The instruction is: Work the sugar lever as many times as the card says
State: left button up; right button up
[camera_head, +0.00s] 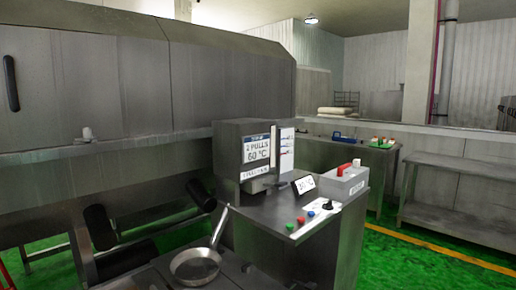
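A grey dispenser-like unit (228,150) stands on a metal cabinet in the middle. The card (256,150) on its front appears to read "2 PULLS" and "60 °C", with a smaller line below too small to read. A grey box (343,185) with a red and white piece (346,168) on top sits to its right, with a small label I cannot read. I cannot tell for sure which part is the sugar lever. Neither of my grippers shows in the head view.
A small tilted sign (303,185) and coloured buttons (301,220) are on the cabinet top. A metal pan (195,266) with its handle up is at the front. A large steel machine (150,85) fills the left. A steel table (465,185) stands right; green floor (400,260) is clear.

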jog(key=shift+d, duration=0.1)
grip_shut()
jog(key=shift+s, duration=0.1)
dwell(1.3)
